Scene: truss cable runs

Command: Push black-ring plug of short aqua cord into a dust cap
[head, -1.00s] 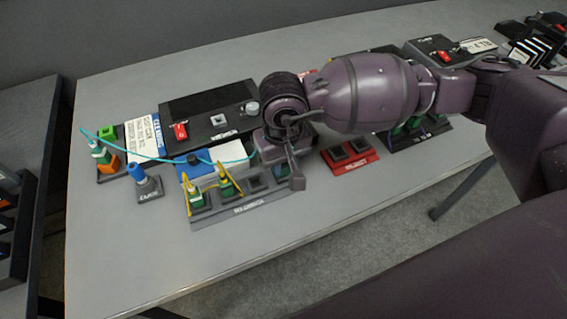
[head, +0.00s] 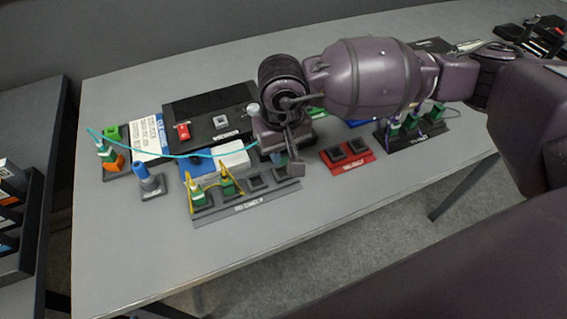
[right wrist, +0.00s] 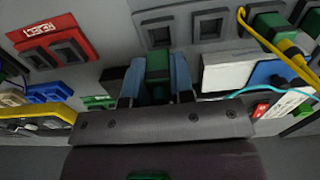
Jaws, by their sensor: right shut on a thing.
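My right gripper (head: 285,160) is shut over the back part of the front board, right of the white block. In the right wrist view a green plug (right wrist: 158,68) sits between its two blue fingers. The aqua cord (head: 170,157) runs from the gripper leftward to another plug (head: 104,151) standing at the far left of the table; it also shows in the right wrist view (right wrist: 240,92). The black ring cannot be made out on the held plug. A small grey stand with a blue upright piece (head: 144,172) stands front left; I cannot tell whether it is a dust cap. My left gripper is not visible.
The front board (head: 246,206) has two green plugs with a yellow cord and empty square sockets. A red plate (head: 347,165) with two sockets lies to the right. A dark board with several green plugs (head: 412,122) is farther right. The table's front strip is clear.

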